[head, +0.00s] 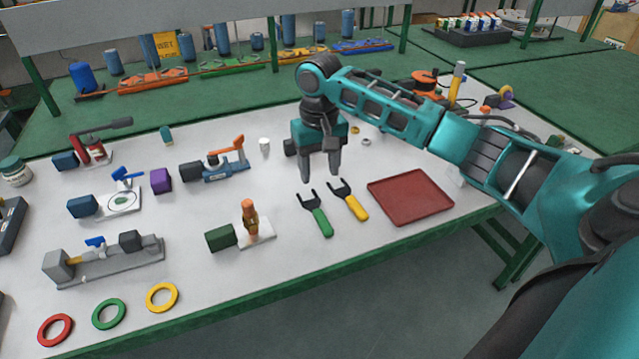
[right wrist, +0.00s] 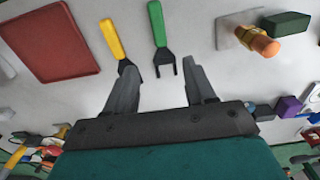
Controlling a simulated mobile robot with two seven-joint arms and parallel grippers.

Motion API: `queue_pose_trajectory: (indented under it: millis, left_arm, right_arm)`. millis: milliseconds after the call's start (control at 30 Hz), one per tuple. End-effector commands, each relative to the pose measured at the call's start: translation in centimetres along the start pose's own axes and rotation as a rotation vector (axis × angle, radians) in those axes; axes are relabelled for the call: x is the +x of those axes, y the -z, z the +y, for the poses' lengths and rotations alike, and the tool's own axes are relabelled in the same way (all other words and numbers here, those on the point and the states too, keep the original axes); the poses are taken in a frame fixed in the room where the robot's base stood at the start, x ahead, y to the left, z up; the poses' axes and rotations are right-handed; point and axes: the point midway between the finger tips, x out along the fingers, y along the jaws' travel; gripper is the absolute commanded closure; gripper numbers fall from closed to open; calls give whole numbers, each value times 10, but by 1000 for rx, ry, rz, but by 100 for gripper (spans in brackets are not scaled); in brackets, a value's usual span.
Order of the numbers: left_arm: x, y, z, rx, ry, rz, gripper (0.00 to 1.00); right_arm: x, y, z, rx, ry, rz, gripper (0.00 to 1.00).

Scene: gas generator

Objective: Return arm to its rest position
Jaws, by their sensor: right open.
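My right arm reaches in from the right in the head view. Its gripper (head: 320,178) points down over the white table (head: 290,270), above and behind two wrenches. It is open and holds nothing. In the right wrist view, its two fingers (right wrist: 163,90) stand apart. A green wrench (head: 318,215) and a yellow wrench (head: 350,202) lie just in front of the fingertips; both also show beyond the fingers in the right wrist view, the yellow (right wrist: 112,40) left of the green (right wrist: 157,25). My left gripper is in neither view.
A red tray (head: 410,196) lies to the right of the wrenches. An orange-brown fitting (head: 249,215) with a green block stands left of them. Red, green and yellow rings (head: 109,313) lie near the front left edge. Several valve fixtures fill the left side.

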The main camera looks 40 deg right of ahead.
Motion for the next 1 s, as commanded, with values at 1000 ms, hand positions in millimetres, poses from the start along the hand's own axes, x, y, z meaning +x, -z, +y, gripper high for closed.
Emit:
queue_pose_trajectory:
  millis: [1000]
  left_arm:
    - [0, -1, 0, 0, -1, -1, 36]
  right_arm:
    - [71, -76, -77, -316, 54, 46, 45]
